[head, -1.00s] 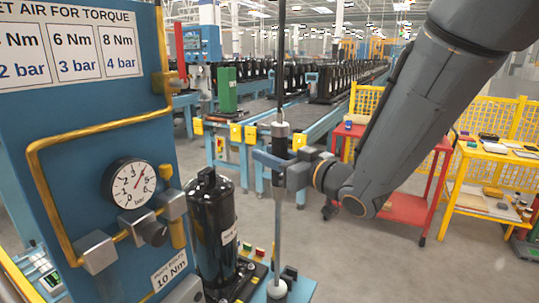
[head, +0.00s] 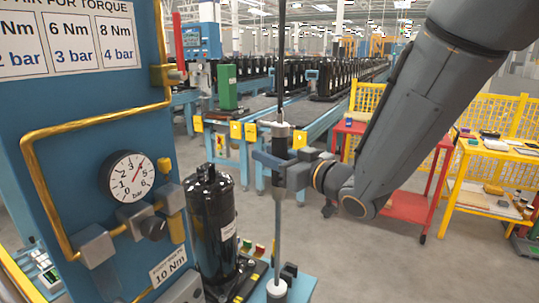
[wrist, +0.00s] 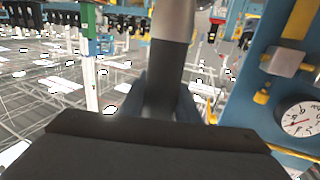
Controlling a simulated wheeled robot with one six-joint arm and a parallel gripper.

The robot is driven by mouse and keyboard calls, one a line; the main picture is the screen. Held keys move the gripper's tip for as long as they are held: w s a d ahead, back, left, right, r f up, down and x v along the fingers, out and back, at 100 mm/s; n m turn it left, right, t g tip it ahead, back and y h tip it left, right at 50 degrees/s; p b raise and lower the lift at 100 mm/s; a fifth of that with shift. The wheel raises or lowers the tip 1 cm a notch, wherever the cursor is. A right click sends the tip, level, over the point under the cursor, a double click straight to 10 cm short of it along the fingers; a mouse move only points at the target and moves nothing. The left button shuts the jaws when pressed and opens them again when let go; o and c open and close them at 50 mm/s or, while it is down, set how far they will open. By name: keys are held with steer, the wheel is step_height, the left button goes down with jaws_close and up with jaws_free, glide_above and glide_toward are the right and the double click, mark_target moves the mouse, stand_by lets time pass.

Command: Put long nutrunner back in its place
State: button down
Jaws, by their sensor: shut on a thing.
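The long nutrunner (head: 278,215) is a tall, thin upright tool with a dark grip, a silver collar and a long grey shaft. My gripper (head: 281,165) is shut around its dark body. The shaft's lower end meets a white round piece (head: 277,289) above a blue plate (head: 300,291); I cannot tell whether it touches or is seated. In the wrist view the nutrunner's dark body and silver collar (wrist: 173,60) rise between the fingers. Its top runs out of the head view.
A blue panel (head: 85,155) with a pressure gauge (head: 127,177) and yellow pipe stands at the left. A black compressor (head: 213,225) stands just left of the nutrunner. A red cart (head: 408,207) and yellow table (head: 478,207) are at the right. Floor between is clear.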

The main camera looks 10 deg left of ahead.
steer(key=c, duration=1.4)
jaws_free()
steer(key=shift+r, duration=0.1)
steer(key=shift+o, duration=0.7)
steer(key=shift+f, duration=0.2)
steer(key=b+v, duration=0.1)
steer(key=v, duration=0.7)
steer(key=shift+r, duration=0.1)
